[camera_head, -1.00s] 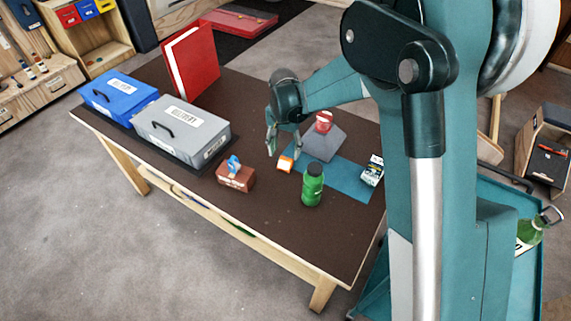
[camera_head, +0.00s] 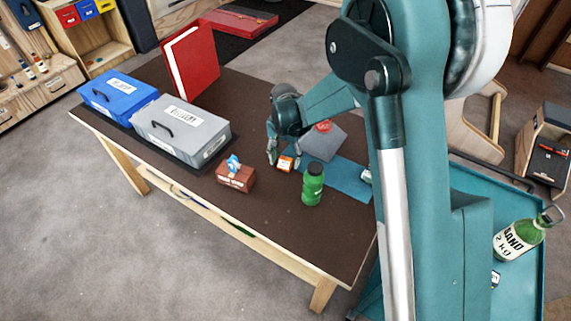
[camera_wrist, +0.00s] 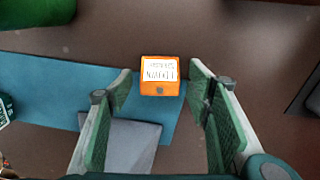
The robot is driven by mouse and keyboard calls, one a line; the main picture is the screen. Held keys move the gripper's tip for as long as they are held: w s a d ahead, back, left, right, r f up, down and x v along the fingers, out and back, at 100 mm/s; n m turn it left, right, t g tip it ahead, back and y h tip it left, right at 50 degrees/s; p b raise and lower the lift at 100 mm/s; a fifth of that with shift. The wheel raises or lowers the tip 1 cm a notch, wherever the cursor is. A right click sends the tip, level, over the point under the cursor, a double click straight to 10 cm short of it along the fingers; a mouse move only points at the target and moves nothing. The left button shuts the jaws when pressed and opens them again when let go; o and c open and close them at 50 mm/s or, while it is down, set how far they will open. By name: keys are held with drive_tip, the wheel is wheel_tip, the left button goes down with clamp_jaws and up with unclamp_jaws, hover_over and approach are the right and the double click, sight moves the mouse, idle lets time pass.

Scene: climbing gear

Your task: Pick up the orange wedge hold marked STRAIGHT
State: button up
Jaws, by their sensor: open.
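The orange wedge hold (camera_head: 285,163) lies on the dark brown table beside the edge of the blue mat. In the wrist view the orange hold (camera_wrist: 160,88) sits ahead of and between my fingers, its white label facing the camera. The label's print appears upside down, and I cannot read it surely. My gripper (camera_head: 283,157) is open and empty close above the hold. In the wrist view both fingers of my gripper (camera_wrist: 160,84) are spread, with a gap on each side of the hold, touching neither side.
A green bottle (camera_head: 313,187) stands close by. A grey angular block (camera_head: 322,143) with a red thing on top is behind my gripper, by the blue mat (camera_head: 345,180). A brown block (camera_head: 236,180), grey box (camera_head: 182,130), blue box (camera_head: 118,96) and red binder (camera_head: 192,58) stand leftward.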

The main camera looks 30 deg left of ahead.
drive_tip(key=shift+f, duration=0.5)
drive_tip(key=c, duration=1)
